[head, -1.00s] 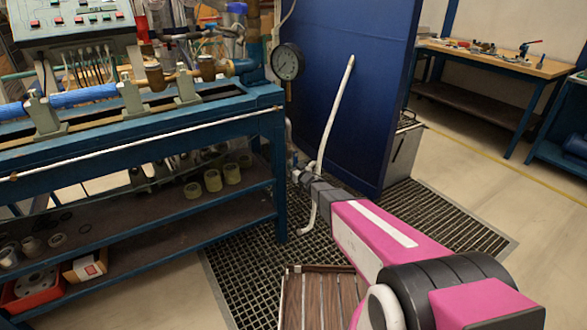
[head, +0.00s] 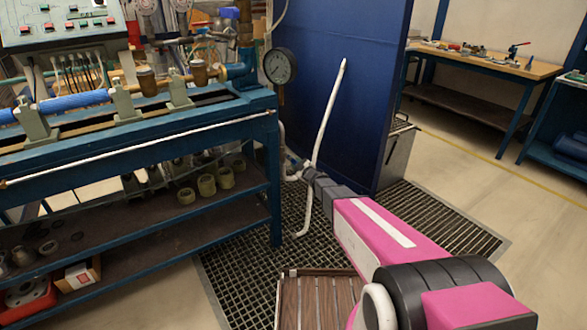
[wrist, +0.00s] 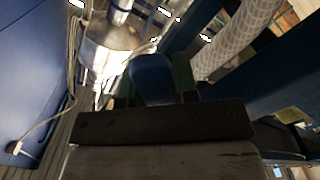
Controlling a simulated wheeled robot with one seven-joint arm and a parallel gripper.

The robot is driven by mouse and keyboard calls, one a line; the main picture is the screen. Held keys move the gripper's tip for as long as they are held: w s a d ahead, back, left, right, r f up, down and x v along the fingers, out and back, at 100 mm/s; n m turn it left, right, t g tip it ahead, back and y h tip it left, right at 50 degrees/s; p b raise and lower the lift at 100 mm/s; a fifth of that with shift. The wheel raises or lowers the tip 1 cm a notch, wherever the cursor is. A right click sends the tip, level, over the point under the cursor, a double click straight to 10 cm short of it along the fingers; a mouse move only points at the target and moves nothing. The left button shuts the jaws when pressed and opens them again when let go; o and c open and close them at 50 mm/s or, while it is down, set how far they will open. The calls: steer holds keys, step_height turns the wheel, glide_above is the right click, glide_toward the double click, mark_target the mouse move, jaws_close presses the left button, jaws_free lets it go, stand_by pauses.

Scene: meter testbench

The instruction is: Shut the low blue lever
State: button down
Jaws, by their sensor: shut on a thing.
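The low blue lever (wrist: 152,80) shows in the wrist view as a dark blue, rounded handle just beyond my jaws, beside a shiny metal pipe fitting (wrist: 108,48). My gripper (wrist: 165,98) is shut on it, and the dark jaw bar hides its near end. In the head view my gripper (head: 309,173) is low beside the right end of the blue bench, by the white pipe. The lever is too small and covered there to make out its angle.
The blue test bench (head: 150,140) with a pressure gauge (head: 280,66) stands left of my arm. A white pipe (head: 326,120) rises close by, in front of a blue panel (head: 355,60). A wooden slatted platform (head: 318,300) lies on the floor grating (head: 235,270).

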step_height(320, 180, up, 6)
steer(key=w+d+n, duration=0.1)
steer(key=d+n, duration=0.1)
steer(key=n, duration=0.8)
steer(key=shift+w+d+r, duration=0.2)
steer(key=shift+w, duration=0.05)
steer(key=c, duration=0.9)
jaws_free()
steer(key=v, duration=1)
steer(key=shift+s+d, duration=0.25)
steer(key=shift+s, duration=0.1)
